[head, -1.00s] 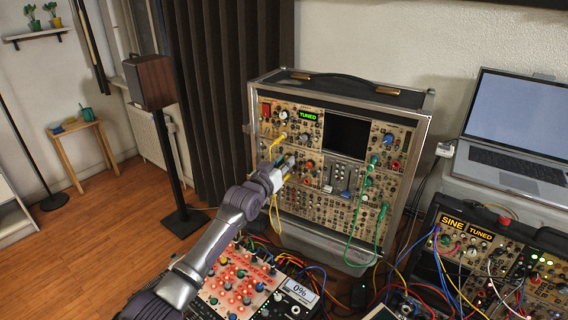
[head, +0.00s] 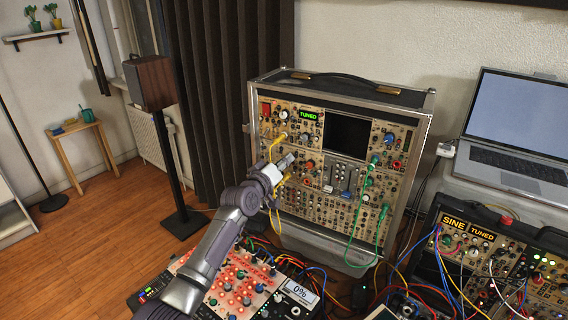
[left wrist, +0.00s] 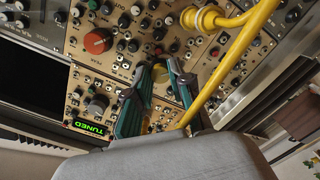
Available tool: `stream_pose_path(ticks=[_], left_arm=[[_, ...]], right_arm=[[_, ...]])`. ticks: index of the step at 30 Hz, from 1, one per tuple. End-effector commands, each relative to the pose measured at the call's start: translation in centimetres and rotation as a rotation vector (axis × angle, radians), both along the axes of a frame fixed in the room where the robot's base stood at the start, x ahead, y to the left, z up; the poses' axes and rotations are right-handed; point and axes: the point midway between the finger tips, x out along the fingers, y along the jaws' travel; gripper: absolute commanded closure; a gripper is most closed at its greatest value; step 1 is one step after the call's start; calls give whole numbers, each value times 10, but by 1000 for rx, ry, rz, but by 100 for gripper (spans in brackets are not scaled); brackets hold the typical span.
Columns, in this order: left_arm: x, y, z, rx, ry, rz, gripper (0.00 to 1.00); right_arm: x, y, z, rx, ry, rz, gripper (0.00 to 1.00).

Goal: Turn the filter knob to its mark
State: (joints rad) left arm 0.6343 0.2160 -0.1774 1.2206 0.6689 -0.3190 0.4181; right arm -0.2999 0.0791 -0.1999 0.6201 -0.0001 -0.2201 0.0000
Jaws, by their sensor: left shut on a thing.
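The modular synth case (head: 344,148) stands upright against the wall, its tan panel crowded with knobs, jacks and cables. My left gripper (head: 289,159) is at the left middle of this panel. In the left wrist view, the two teal fingers of the gripper (left wrist: 158,72) are shut on a small knob, mostly hidden between their tips. I cannot read its label or see its mark. A large red knob (left wrist: 97,41) sits apart from the fingers. A green TUNED display (head: 308,115) is lit on the panel. My right gripper is not in view.
Yellow cables (left wrist: 235,62) hang close beside the fingers. A green cable (head: 356,215) hangs at the panel's right. A second synth case (head: 500,262) and a laptop (head: 515,130) are at right.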

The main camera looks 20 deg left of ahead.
Motion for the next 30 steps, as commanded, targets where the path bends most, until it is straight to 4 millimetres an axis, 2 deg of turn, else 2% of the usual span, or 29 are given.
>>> stream_pose_path(ticks=[14, 15, 19, 30], left_arm=[[0, -1, -3, -15, 9, -2, 100], [0, -1, -3, -15, 9, -2, 74], [0, -1, -2, -14, 7, -1, 53], [-4, 1, -1, -13, 4, -1, 53]], right_arm=[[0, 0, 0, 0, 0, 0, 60], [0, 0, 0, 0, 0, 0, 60], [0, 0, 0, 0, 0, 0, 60], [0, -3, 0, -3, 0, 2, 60]])
